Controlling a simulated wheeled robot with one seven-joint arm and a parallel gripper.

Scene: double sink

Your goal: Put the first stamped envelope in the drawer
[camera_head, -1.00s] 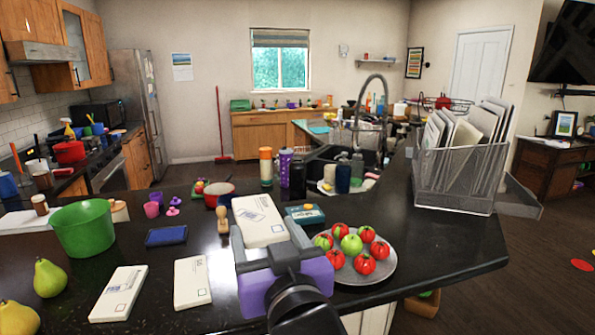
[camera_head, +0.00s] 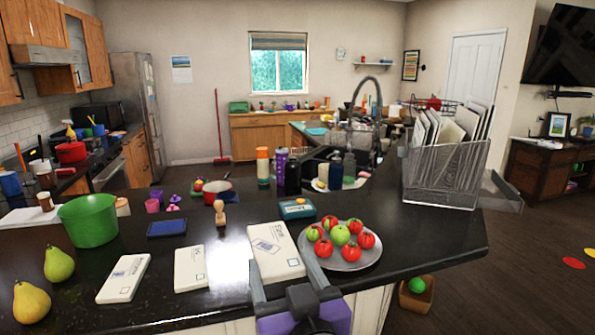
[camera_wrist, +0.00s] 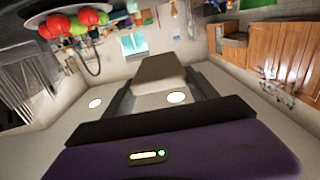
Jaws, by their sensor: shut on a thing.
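My gripper (camera_head: 285,272) is shut on a thick white envelope (camera_head: 275,250) with a dark blue mark, near the counter's front edge. The wrist view shows this envelope (camera_wrist: 160,70) between the fingers (camera_wrist: 163,92). Whether it touches the counter is unclear. Two other white envelopes lie left on the counter: one with a dark mark (camera_head: 123,280), one with a faint outline (camera_head: 190,268). At the right, a grey mesh organizer (camera_head: 440,178) holds several upright papers. Its drawer (camera_head: 503,192) sticks out at the right side, and its inside is mostly hidden.
A plate (camera_head: 362,258) of red and green fruit sits just right of the held envelope. A wooden stamp (camera_head: 220,213), blue ink pad (camera_head: 167,228), teal box (camera_head: 297,209), green pot (camera_head: 88,220) and pears (camera_head: 58,264) are on the counter. Counter before the organizer is clear.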

